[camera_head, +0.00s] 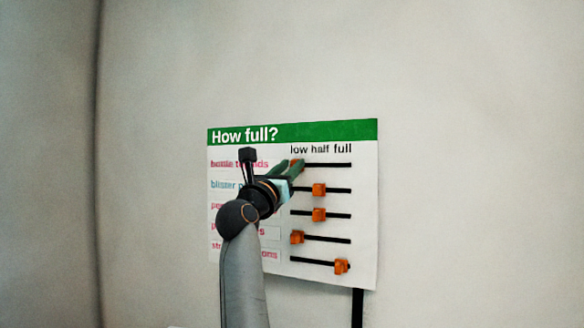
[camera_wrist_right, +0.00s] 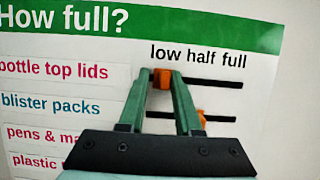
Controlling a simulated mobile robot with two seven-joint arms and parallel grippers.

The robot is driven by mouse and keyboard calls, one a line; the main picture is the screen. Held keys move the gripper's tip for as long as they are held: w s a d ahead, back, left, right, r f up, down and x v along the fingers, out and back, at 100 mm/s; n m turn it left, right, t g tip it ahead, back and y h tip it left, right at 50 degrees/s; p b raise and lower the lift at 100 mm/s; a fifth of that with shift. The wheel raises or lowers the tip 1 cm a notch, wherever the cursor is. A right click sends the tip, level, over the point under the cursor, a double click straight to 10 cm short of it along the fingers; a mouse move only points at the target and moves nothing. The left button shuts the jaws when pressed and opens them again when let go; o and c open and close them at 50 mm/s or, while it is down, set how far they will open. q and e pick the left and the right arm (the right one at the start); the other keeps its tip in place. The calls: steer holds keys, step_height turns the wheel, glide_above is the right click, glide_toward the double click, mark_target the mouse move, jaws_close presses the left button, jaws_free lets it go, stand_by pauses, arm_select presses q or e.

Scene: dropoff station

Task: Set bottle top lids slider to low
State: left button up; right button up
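The bottle top lids slider is an orange knob (camera_wrist_right: 162,79) at the left end of the top black track (camera_wrist_right: 212,82), under the word "low". In the head view only a bit of this knob (camera_head: 296,162) shows behind my fingers. My right gripper (camera_wrist_right: 163,77) has its two green fingers on either side of the knob, with no clear gap, so it looks shut on it. In the head view my right gripper (camera_head: 293,166) reaches the board from below left. My left gripper is not in view.
The white board (camera_head: 330,278) with a green header hangs on a pale wall. Below are more orange knobs: blister packs (camera_head: 318,190) and the third row (camera_head: 319,215) near half, the fourth (camera_head: 297,237) at low, the bottom one (camera_head: 341,266) towards full. Wall space right is clear.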

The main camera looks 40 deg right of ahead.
steer(key=shift+o, duration=1)
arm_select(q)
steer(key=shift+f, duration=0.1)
arm_select(e)
steer(key=shift+a+f, duration=0.1)
arm_select(q)
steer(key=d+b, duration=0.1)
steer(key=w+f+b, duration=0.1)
steer(key=b, duration=0.1)
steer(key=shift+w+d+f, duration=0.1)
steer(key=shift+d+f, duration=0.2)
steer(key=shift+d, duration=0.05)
arm_select(e)
steer(key=v, duration=1.2)
steer(key=shift+a, duration=0.2)
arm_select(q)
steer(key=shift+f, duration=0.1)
arm_select(e)
steer(key=shift+s, duration=0.1)
